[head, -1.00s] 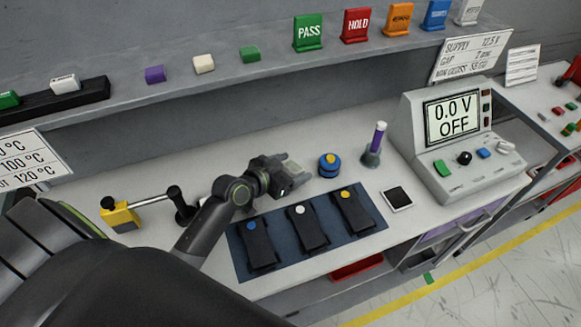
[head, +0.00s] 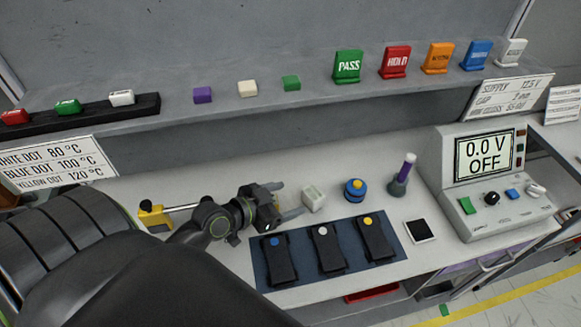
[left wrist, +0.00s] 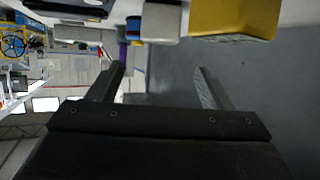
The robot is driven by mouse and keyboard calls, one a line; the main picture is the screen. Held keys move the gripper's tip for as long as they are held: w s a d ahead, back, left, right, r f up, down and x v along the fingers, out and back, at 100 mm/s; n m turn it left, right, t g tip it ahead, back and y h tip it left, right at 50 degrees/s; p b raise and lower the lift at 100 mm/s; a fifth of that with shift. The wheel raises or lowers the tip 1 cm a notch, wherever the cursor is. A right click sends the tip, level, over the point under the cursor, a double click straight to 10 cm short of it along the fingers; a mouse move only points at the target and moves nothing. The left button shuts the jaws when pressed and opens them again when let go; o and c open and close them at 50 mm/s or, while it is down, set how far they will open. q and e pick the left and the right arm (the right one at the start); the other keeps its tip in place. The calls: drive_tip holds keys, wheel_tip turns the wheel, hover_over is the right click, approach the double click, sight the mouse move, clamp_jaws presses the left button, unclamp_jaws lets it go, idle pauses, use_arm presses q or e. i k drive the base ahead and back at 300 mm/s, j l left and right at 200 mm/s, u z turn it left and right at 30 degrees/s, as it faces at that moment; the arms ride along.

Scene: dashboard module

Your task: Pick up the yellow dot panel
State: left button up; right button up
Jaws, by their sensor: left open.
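The yellow dot panel (head: 377,241) is a dark slab with a yellow dot at its top end. It lies at the right of three such panels on the dark blue mat (head: 397,254). My left gripper (head: 291,199) is open and empty, left of it, above the bench behind the mat's back left corner. Its fingers point right toward a small white block (head: 313,198), apart from the panel. In the left wrist view the two fingers (left wrist: 159,72) stand apart with nothing between them. I cannot surely make out the panel there.
A blue-dot panel (head: 278,260) and a white-dot panel (head: 329,250) lie beside it. A shelf (head: 220,107) overhangs the back.

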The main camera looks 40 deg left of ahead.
sight(376, 243)
drive_tip(key=k+l, duration=1.25)
